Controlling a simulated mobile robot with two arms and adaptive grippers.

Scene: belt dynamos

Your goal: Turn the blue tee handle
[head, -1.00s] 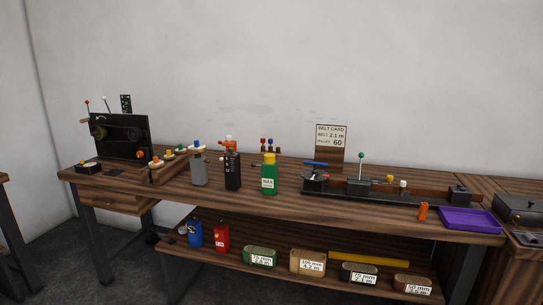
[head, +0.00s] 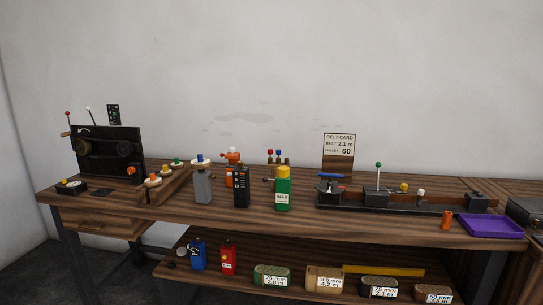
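The blue tee handle (head: 331,176) is a short blue bar lying roughly level on top of a dark clamp-like post. It stands at the left end of a long dark rail fixture (head: 400,208) on the right half of the wooden bench. It is small in the head view, so its exact angle is hard to tell. Neither of my grippers is in view, and nothing touches the handle.
A green bottle with a yellow cap (head: 283,188) stands left of the handle. A green-knobbed lever (head: 378,165) rises right of it. A belt card (head: 339,145) stands behind. A purple tray (head: 490,226) and orange cylinder (head: 447,219) lie at right. The bench front before the handle is clear.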

